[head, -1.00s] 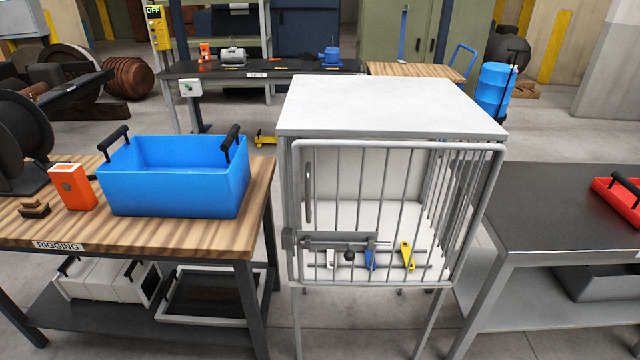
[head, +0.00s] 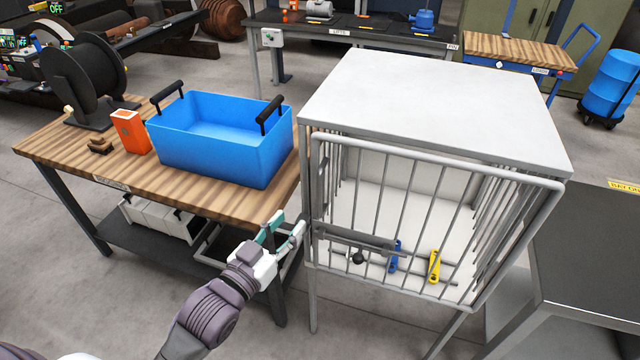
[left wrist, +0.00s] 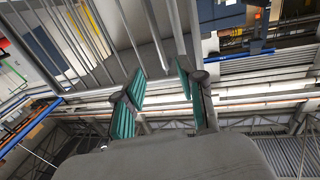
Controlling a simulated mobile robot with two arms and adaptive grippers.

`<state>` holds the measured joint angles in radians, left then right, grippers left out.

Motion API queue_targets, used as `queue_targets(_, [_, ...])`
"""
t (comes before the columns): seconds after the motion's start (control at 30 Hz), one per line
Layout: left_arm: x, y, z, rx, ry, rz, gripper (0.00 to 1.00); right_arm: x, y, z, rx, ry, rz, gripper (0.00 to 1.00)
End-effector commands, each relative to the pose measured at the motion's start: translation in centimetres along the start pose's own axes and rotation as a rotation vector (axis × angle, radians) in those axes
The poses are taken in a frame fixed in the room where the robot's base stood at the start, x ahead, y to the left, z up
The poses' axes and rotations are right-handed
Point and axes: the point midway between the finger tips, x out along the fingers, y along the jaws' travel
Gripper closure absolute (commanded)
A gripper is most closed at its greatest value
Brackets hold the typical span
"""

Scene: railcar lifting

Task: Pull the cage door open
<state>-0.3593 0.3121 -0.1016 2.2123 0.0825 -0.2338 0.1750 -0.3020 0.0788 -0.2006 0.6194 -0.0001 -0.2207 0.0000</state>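The white cage (head: 430,105) stands on legs right of the wooden bench. Its barred door (head: 440,171) is across the front and looks closed or nearly so. A grey latch plate (head: 355,238) and bolt with a black knob (head: 358,257) sit low on the door's left side. My left gripper (head: 286,229) is just left of the cage's front left edge, beside the door frame. In the left wrist view its two teal-padded fingers (left wrist: 162,92) are apart, with nothing clearly between them, and bars show beyond. My right gripper is not in view.
A wooden bench (head: 80,160) on the left holds a blue bin (head: 215,145) and an orange box (head: 130,132). A blue tag (head: 394,257) and a yellow tag (head: 434,266) show behind the bars. A dark table (head: 590,250) stands close on the right.

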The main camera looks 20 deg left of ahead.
Motion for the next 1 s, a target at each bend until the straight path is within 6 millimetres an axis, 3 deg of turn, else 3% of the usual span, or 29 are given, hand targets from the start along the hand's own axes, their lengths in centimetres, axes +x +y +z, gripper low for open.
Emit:
queue_targets(0.17, [3.6,0.0,-0.4,0.0,0.003,0.0,0.61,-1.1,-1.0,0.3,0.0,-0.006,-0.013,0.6])
queue_targets(0.5, [10.3,0.0,-0.2,0.001,0.001,0.0,0.61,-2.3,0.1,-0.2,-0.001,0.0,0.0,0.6])
queue_targets(0.7, [12.1,0.0,0.0,0.001,-0.001,0.0,0.61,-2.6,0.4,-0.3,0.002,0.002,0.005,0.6])
queue_targets(1.0, [12.4,0.0,0.1,0.001,-0.001,0.0,0.61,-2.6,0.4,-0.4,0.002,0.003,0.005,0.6])
